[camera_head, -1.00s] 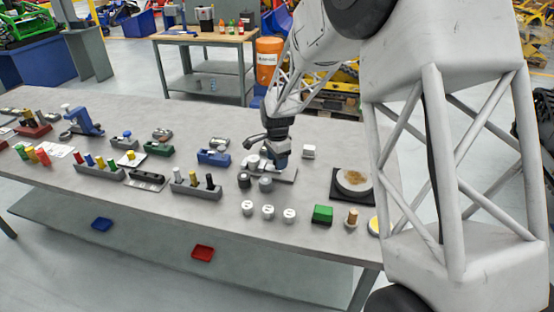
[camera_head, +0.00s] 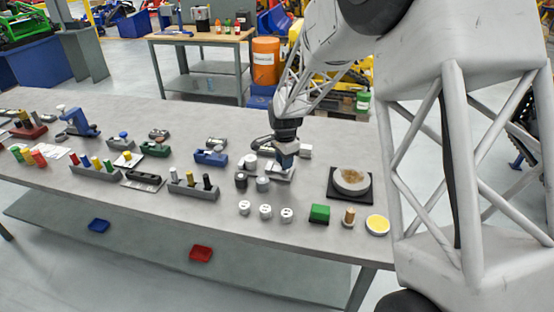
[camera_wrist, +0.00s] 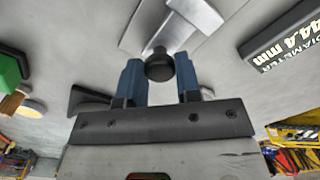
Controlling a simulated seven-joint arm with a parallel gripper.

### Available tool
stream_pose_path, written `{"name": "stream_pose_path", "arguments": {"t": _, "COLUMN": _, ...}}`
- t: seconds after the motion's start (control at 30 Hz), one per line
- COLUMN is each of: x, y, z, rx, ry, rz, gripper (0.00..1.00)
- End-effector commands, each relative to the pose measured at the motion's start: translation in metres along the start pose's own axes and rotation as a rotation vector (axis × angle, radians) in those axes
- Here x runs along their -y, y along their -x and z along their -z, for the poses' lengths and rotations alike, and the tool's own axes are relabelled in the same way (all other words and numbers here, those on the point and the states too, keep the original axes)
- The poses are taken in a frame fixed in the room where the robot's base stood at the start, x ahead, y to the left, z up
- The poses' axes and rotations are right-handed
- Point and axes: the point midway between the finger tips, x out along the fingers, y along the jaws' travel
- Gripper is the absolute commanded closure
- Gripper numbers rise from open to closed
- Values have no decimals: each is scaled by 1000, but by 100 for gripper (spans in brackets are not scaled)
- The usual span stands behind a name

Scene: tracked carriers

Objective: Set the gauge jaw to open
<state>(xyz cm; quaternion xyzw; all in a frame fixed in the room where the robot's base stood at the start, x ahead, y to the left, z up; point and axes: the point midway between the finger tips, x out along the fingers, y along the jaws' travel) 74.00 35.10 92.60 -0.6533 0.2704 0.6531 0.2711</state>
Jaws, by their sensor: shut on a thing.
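The gauge shows in the wrist view as a pale metal plate with a sliding part (camera_wrist: 172,28) and a dark round knob (camera_wrist: 159,66). My gripper (camera_wrist: 159,78) has its two blue fingers on either side of this knob and is shut on it. In the head view, my gripper (camera_head: 286,160) points down at the pale gauge plate (camera_head: 279,174) on the table. My fingers hide part of the gauge there. A dark display (camera_wrist: 284,42) in the wrist view reads "DIAMETER 44.4 mm".
White and dark cylinders (camera_head: 263,184) stand just left and in front of the gauge. Several white pieces (camera_head: 265,212), a green block (camera_head: 319,214) and a dish on a black base (camera_head: 350,183) lie nearer the front and right. Block holders (camera_head: 195,188) fill the left.

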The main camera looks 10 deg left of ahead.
Motion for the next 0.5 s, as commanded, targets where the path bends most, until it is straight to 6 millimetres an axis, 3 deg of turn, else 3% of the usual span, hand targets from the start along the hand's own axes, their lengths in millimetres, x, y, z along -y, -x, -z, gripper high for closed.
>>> {"name": "stream_pose_path", "arguments": {"t": 0.3, "x": -4, "y": -1, "z": 4, "rx": 0, "ry": -1, "rz": -4, "gripper": 100}}
{"name": "stream_pose_path", "arguments": {"t": 0.33, "x": -4, "y": -1, "z": 4, "rx": 0, "ry": -1, "rz": -4, "gripper": 67}}
{"name": "stream_pose_path", "arguments": {"t": 0.5, "x": -4, "y": -1, "z": 3, "rx": 0, "ry": -1, "rz": -3, "gripper": 43}}
